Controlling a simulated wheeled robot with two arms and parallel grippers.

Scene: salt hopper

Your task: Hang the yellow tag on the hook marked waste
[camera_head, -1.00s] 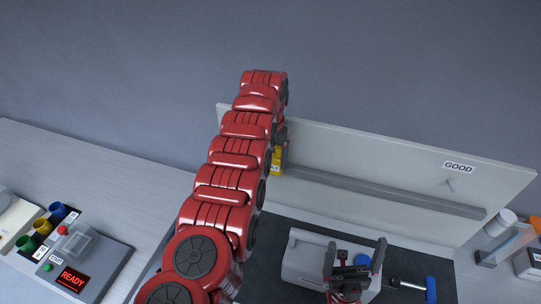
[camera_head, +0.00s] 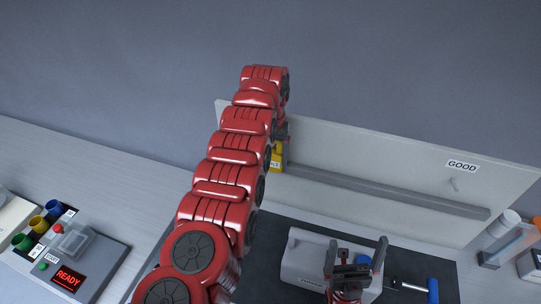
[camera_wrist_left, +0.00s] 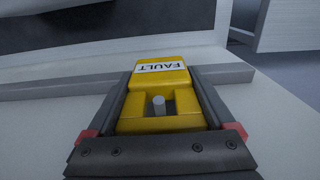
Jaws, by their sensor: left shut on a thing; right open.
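The yellow tag (camera_head: 277,161), with a white label reading FAULT, is held between the two fingers of my left gripper (camera_wrist_left: 160,110), close against the pale upright board (camera_head: 375,160). In the left wrist view a grey peg end (camera_wrist_left: 159,104) shows inside the tag's opening; how far it passes through I cannot tell. No waste marking is readable, and my left arm covers the board's left part. A GOOD label (camera_head: 462,166) sits above a small peg (camera_head: 454,185) on the right. My right gripper (camera_head: 355,258) is open, low near the grey box.
A grey ledge (camera_head: 390,193) runs along the board. A grey box (camera_head: 303,258) and a blue-handled tool (camera_head: 432,290) lie on the dark mat. A READY control box (camera_head: 68,278) and coloured cups (camera_head: 38,224) stand at left. Bottles stand at far right.

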